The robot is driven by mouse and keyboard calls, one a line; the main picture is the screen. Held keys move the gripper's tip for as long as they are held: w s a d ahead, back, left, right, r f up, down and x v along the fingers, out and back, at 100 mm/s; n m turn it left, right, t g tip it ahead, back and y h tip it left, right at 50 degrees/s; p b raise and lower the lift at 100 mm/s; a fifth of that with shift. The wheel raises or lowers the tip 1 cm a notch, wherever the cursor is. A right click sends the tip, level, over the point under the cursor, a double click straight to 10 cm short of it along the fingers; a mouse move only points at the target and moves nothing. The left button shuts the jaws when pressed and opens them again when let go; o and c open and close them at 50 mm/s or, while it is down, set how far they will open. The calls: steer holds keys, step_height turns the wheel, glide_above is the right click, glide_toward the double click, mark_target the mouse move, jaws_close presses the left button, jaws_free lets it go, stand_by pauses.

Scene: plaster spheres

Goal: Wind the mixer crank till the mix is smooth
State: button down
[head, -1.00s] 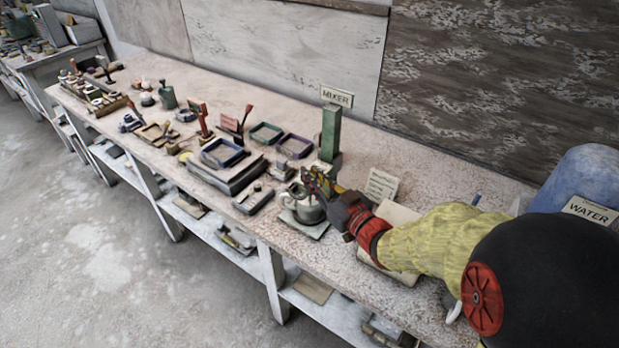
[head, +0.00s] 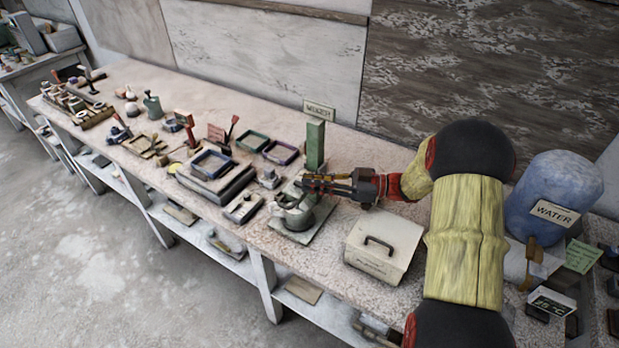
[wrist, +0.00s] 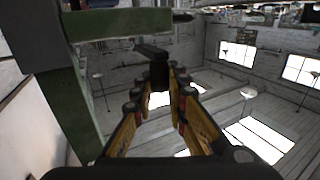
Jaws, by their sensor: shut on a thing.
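My gripper (head: 308,183) reaches in from the right, above the pot and in front of the post. In the wrist view the green frame (wrist: 75,100) fills the left and crosses the top. The gripper fingers (wrist: 160,85) are closed around a dark crank handle (wrist: 151,52). The rest of the crank is hidden.
A pale box with a handle (head: 384,247) stands right of the mixer, under my arm. A blue water drum (head: 553,195) is at far right. Trays (head: 212,163) and small tools crowd the bench to the left.

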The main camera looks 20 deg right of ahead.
steer(key=w+n+g+p, duration=0.1)
steer(key=n+g+p, duration=0.1)
steer(key=g, duration=0.1)
steer(key=d+n+g+y+p, duration=0.1)
steer(key=n+g+p, duration=0.1)
steer(key=g, duration=0.1)
steer(key=w+d+n+g+y+p, duration=0.1)
steer(key=n+g+p, duration=0.1)
steer(key=g+p, duration=0.1)
steer(key=shift+w+r+n+g, duration=0.15)
steer(key=shift+w+n+g, duration=0.25)
steer(key=shift+g, duration=0.2)
steer(key=shift+g, duration=0.4)
steer(key=c, duration=1.8)
jaws_free()
steer(key=shift+o, duration=0.3)
steer(key=shift+s+f+t+b, duration=0.2)
steer(key=shift+t+b, duration=0.3)
